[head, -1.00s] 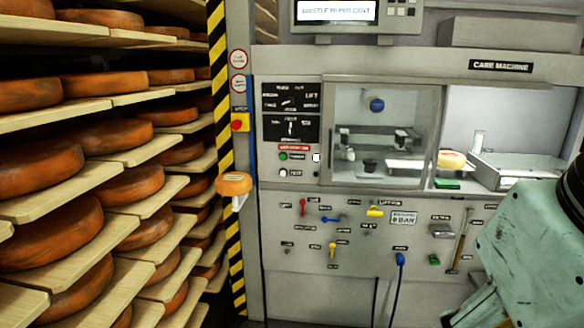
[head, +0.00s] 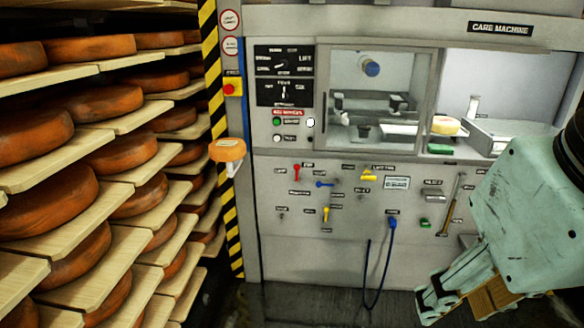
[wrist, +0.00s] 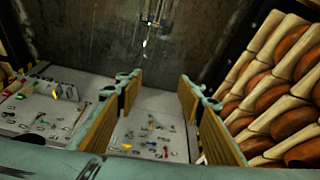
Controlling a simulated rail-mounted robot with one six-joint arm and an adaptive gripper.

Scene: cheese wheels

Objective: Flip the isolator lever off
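The grey machine panel (head: 330,230) carries several small levers and switches; their labels are too small to read, so I cannot tell for sure which is the isolator lever. A red lever (head: 297,173) hangs at the upper left of the lower panel. A blue lever (head: 324,184), a yellow lever (head: 368,178) and another yellow lever (head: 326,214) sit near it. My gripper (wrist: 158,85) is open and empty in the wrist view, its two wood-coloured fingers spread apart. In the head view it is at the bottom right, clear of the levers.
Shelves of orange cheese wheels (head: 72,197) fill the left, beside a yellow-black striped post (head: 222,160) with an orange wheel (head: 227,150) on a small bracket. A blue cable (head: 369,270) hangs from the panel. Floor in front is clear.

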